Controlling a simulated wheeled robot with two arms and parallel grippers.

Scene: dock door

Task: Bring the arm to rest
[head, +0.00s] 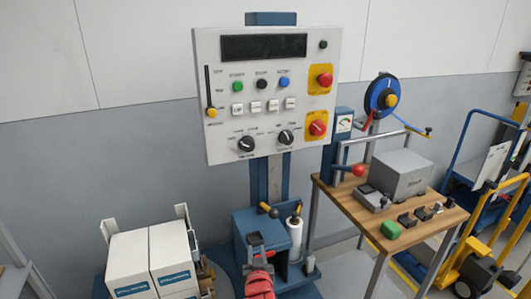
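My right gripper (257,256) shows at the bottom centre, with a red part behind grey fingers. It is in front of the blue machine base (262,224), low and apart from the control panel (265,95). I cannot tell whether its fingers are open or shut, or whether it touches the dark piece on the base. No held object is clear. My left gripper is not in view.
White boxes (150,258) with blue labels stand at the lower left. A wooden table (430,222) at right bears a grey box (402,174), a green item (390,229) and small dark parts. A yellow hand truck (495,235) stands at far right.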

